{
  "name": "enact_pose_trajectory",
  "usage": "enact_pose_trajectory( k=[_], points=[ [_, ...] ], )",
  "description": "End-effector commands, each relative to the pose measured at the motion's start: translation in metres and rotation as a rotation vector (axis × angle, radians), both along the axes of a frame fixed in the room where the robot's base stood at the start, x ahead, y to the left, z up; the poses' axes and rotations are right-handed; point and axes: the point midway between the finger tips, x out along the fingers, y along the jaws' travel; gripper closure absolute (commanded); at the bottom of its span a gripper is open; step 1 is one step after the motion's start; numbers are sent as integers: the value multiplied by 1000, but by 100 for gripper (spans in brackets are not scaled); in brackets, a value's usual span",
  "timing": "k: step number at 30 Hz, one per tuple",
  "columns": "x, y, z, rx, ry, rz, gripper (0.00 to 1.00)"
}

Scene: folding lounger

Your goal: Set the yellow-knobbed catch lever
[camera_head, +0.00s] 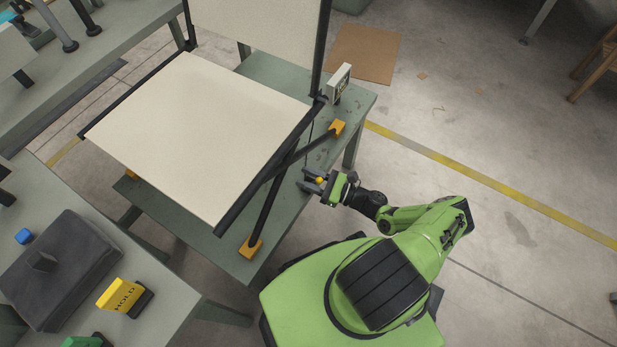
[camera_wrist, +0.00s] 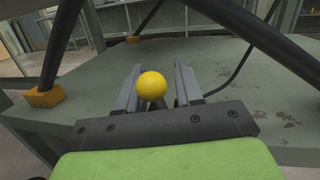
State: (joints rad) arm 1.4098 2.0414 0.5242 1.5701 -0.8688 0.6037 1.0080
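The yellow knob (camera_wrist: 151,86) of the catch lever stands between the two dark fingers of my gripper (camera_wrist: 157,88) in the wrist view. The fingers are open, with a visible gap on the knob's right side; on the left the knob overlaps the finger in the picture, and I cannot tell whether they touch. The head view shows the knob (camera_head: 320,180) small, at my gripper (camera_head: 314,181) by the right edge of the green bench. The lever's stem is mostly hidden. The folding lounger (camera_head: 205,130) has a flat cream seat and a raised back panel (camera_head: 258,32).
Dark crossed struts (camera_head: 268,203) end in orange feet (camera_head: 250,247) on the green bench (camera_head: 345,108), close to my gripper. A side table holds a yellow HOLD block (camera_head: 121,295).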

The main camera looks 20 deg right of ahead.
Motion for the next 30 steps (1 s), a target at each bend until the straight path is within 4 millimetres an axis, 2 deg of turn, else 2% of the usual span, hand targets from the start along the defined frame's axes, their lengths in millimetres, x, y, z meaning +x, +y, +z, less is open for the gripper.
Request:
enact_pose_trajectory(
  k=[8, 11, 21, 25, 30],
  points=[
    [-5, -6, -1, -1, 0, -3, 64],
    [-19, -21, -3, -2, 0, -5, 64],
    [-87, -87, -16, -2, 0, -7, 64],
    [-104, -103, -19, -1, -1, -4, 64],
    [-112, -110, -20, 0, 0, -1, 64]
  ],
)
